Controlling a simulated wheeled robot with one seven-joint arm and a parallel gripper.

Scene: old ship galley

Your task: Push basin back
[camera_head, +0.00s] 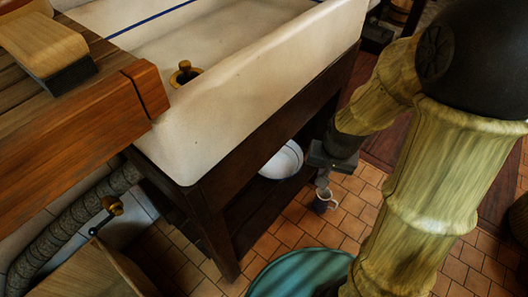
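A white basin (284,160) with a dark rim line sits on the low shelf of the dark wooden stand, under the big white sink (255,85). The stand's rail and post hide part of it. My gripper (322,187) points down just right of the basin, outside the front edge of the shelf, with a visible gap between them in the picture. The fingers are small and dark here, and I cannot tell whether they are open or shut.
The dark stand (218,228) has a front leg and an upper rail around the shelf opening. A wooden counter (70,130) is at the left, with a thick grey hose (75,225) below it. Tiled floor (290,232) lies open in front of the stand.

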